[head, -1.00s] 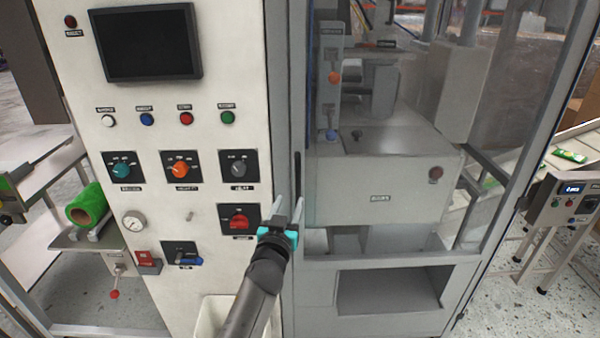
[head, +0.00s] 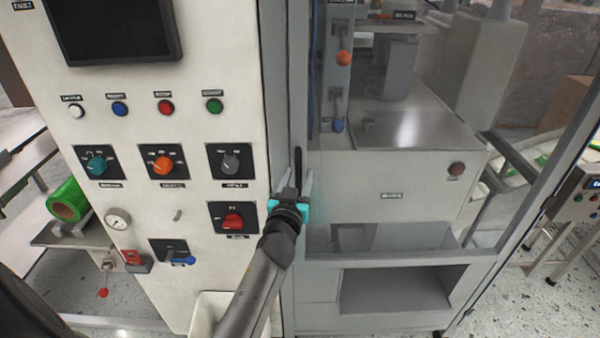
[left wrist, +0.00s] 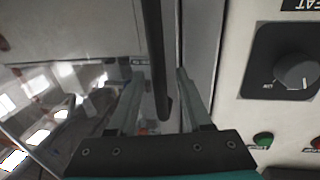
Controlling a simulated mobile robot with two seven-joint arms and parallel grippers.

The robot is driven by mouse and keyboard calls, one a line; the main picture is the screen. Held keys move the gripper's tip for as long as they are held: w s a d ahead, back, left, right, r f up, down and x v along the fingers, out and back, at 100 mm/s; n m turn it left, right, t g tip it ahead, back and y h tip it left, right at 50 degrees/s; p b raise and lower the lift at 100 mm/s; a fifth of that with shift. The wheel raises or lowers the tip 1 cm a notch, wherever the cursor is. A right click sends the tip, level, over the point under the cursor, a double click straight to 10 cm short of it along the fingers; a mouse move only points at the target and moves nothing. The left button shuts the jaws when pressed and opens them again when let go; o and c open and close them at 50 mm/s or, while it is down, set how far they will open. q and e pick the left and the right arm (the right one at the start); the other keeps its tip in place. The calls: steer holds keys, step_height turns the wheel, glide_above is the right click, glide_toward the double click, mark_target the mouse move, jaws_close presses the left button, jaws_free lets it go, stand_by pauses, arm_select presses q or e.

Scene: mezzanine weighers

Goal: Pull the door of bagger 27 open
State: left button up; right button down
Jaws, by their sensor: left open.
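The door (head: 380,185) of the bagger is a grey frame with a clear pane, and it stands shut at the right of the control panel. Its dark upright bar handle (head: 297,165) is on the door's left edge. In the left wrist view the handle (left wrist: 155,60) comes down between the two fingers. My left gripper (head: 294,178) is open at the handle's lower part, with one finger on each side and a gap to each in the left wrist view (left wrist: 157,95). My right gripper is not in view.
The white control panel (head: 130,215) with knobs, buttons and a dark screen (head: 110,30) stands left of the door. A green film roll (head: 67,202) is at the far left. A conveyor stand (head: 575,200) is at the right. Some floor shows there.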

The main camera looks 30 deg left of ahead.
arm_select(q)
steer(key=shift+s, duration=0.1)
steer(key=shift+c, duration=0.2)
jaws_close()
steer(key=shift+r, duration=0.1)
stand_by(1.1)
